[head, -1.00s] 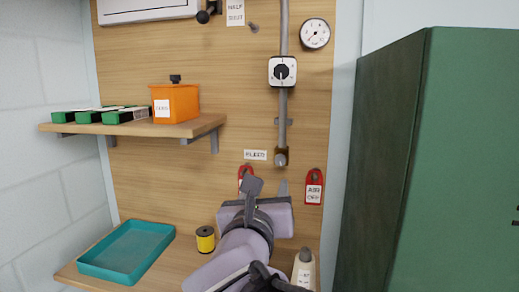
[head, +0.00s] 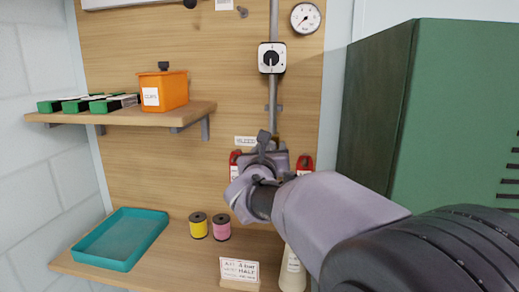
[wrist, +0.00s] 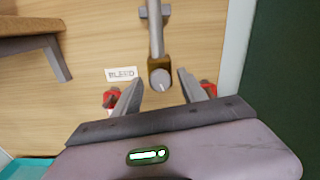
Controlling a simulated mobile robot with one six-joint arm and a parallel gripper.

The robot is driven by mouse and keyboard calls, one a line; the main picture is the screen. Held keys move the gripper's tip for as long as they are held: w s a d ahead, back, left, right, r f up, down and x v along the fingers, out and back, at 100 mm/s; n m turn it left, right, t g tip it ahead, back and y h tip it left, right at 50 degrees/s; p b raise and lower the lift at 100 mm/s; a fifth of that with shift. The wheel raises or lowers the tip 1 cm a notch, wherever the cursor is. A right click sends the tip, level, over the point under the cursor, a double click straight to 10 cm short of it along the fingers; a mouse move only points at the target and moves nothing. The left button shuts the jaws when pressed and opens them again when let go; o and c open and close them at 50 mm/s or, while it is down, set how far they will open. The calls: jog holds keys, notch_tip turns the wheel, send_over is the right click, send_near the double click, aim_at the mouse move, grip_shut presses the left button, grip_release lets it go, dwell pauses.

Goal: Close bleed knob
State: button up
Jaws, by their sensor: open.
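The bleed knob (wrist: 160,79) is a grey round knob on a brass-coloured block at the lower end of a vertical grey pipe (wrist: 155,35). A "BLEED" label (wrist: 122,74) is on the board to its left. My gripper (wrist: 162,90) is open, its two fingers apart to the left and right of the knob in the wrist view, with nothing between them; I cannot tell the remaining distance. In the head view my gripper (head: 270,140) covers the knob.
Red tags (head: 304,163) hang on both sides below the knob. A shelf (head: 150,116) with an orange bin (head: 163,90) is at left. Below are spools (head: 221,228), a teal tray (head: 122,238), a sign (head: 239,271) and a white bottle (head: 292,272). A green cabinet (head: 440,110) stands at right.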

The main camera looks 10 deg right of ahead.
grip_shut()
